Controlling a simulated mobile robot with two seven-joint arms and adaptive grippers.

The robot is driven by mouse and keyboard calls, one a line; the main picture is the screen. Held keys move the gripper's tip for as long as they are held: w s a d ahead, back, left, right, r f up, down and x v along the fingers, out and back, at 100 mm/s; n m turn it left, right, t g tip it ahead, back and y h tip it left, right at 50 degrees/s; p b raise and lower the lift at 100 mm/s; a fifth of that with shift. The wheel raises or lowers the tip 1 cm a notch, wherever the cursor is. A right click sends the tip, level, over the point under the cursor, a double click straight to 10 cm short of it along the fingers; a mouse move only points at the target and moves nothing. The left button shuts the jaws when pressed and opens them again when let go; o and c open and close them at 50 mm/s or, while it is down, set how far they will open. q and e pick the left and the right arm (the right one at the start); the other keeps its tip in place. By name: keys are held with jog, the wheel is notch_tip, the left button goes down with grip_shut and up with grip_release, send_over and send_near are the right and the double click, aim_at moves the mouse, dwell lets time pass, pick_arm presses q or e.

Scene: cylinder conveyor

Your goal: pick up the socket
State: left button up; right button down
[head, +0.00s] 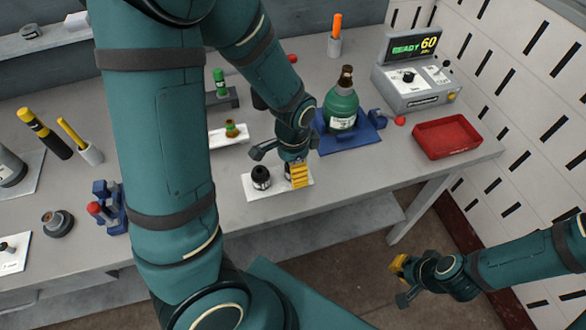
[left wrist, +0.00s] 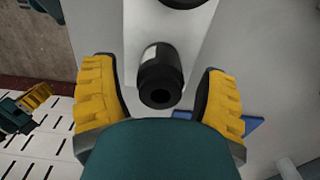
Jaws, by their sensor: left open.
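A black cylindrical socket (left wrist: 160,82) with a round hole in its end stands between the fingers of my left gripper (left wrist: 158,100) in the left wrist view, with gaps on both sides. The left gripper is open. In the head view my left gripper (head: 298,175) points down over the right part of a small white plate (head: 265,193), and its yellow fingers mostly hide the socket. A second black piece (head: 261,178) stands on the plate's left part. My right gripper (head: 399,270) is off the table at lower right; its finger gap is not clear.
A green bottle (head: 341,108) stands on a blue tray (head: 368,137) just behind and right of the left gripper. A red tray (head: 447,138) and a grey control box (head: 417,83) are further right. A white plate (head: 216,138) with a small brown-green piece lies behind.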

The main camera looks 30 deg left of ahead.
pick_arm(q)
jog(key=shift+f, duration=0.6)
jog(key=shift+r, duration=0.1)
grip_shut()
